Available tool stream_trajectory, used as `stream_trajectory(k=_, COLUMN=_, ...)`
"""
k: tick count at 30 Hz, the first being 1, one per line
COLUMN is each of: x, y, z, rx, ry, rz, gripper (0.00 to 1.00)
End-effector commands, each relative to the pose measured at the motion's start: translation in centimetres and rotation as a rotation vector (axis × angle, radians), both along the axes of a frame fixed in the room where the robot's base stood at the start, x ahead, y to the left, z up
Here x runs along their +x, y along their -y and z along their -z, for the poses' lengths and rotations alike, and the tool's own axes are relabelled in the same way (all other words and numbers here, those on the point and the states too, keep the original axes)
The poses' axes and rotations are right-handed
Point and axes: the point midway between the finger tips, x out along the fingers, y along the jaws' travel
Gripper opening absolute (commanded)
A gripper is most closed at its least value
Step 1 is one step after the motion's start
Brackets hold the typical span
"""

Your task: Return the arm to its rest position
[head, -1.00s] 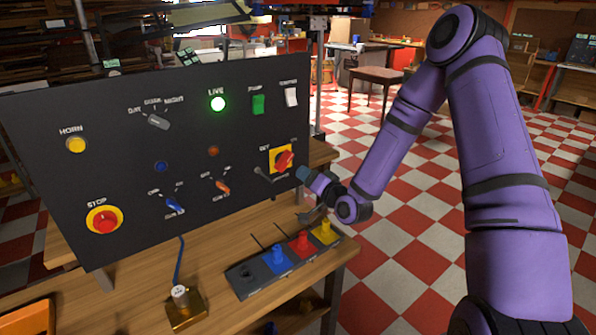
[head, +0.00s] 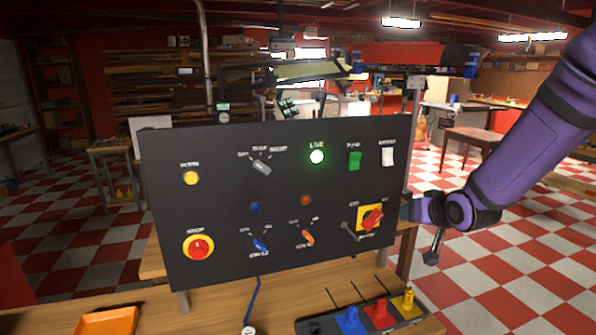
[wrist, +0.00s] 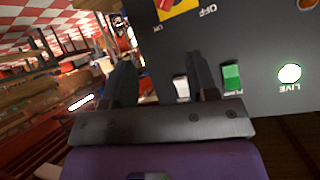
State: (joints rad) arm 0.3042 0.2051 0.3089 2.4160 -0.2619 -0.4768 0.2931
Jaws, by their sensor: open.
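My purple arm comes in from the right in the head view. My gripper (head: 434,248) is beside the right edge of the black control panel (head: 228,222), near the red and yellow rotary switch (head: 371,218). In the wrist view my gripper (wrist: 165,85) has its two dark fingers apart, with nothing held between them. Behind the fingers the panel shows the white rocker (wrist: 181,88), the green rocker (wrist: 231,77) and the lit LIVE lamp (wrist: 289,74). Whether the fingers touch the panel cannot be told.
The panel stands on a wooden bench (head: 290,292). An orange tray (head: 108,321) lies at the front left. A rack with blue, red and yellow pieces (head: 377,313) lies at the front right. A brown table (head: 477,137) stands behind. Checkered floor (head: 530,268) is open at right.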

Motion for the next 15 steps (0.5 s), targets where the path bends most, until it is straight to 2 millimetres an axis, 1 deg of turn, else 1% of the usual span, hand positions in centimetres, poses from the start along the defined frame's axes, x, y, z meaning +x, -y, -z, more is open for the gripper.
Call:
stream_trajectory(k=1, x=-0.8, y=0.1, z=-1.3, rx=-0.033, ry=-0.012, rz=0.004, gripper=0.53)
stream_trajectory(k=8, x=-5.7, y=1.1, z=-5.6, rx=-0.151, ry=-0.118, rz=0.044, gripper=0.53)
stream_trajectory(k=11, x=-8.1, y=1.4, z=-7.4, rx=-0.187, ry=-0.164, rz=0.06, gripper=0.53)
stream_trajectory(k=15, x=-12.0, y=1.8, z=-9.6, rx=-0.22, ry=-0.23, rz=0.08, gripper=0.53)
